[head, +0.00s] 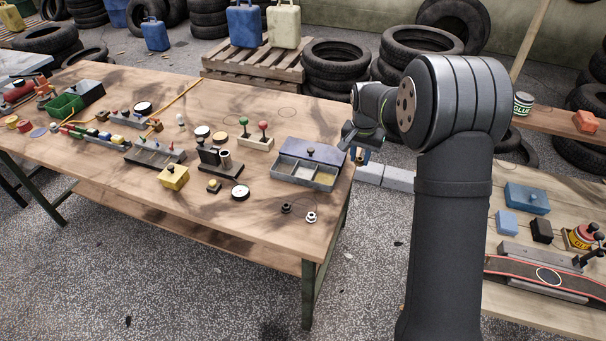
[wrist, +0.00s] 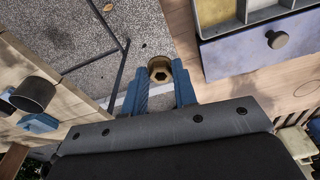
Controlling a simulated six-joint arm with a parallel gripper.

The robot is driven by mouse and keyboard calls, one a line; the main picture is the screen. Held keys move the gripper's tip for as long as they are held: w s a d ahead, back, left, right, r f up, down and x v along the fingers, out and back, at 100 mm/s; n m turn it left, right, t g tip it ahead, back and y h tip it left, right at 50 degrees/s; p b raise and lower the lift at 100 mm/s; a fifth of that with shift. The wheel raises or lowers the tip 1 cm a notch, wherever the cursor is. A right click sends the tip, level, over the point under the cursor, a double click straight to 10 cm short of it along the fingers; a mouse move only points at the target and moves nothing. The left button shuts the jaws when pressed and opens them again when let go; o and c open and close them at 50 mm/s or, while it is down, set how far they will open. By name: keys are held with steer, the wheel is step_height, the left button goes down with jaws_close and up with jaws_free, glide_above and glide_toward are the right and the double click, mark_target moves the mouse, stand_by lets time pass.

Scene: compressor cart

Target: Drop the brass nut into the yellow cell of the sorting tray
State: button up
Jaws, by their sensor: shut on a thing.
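In the head view my gripper (head: 360,153) is just off the right end of the long wooden table, and the nut cannot be made out there. The grey sorting tray (head: 302,182) stands on that table, left of my gripper. Its yellow cell (wrist: 216,10) shows at the upper right of the wrist view, apart from the nut. The nut appears over the floor beside the table edge.
A slate-blue panel with a dark knob (wrist: 240,55) lies along the tray's far side. A dark fitting (head: 286,208) and a silver fitting (head: 311,217) stand near the table's front right corner. A second bench (head: 490,230) with blocks stands to the right, across a floor gap.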

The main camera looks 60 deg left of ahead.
steer(key=s+a+n, duration=0.1)
steer(key=s+a, duration=0.3)
steer(key=s, duration=0.4)
steer(key=shift+f, duration=3.25)
steer(key=o, duration=1)
steer(key=shift+o, duration=0.2)
step_height(320, 180, up, 17)
steer(key=s+d, duration=0.1)
steer(key=shift+s+d+r, duration=0.15)
steer(key=shift+s+d, duration=0.05)
steer(key=shift+s, duration=0.05)
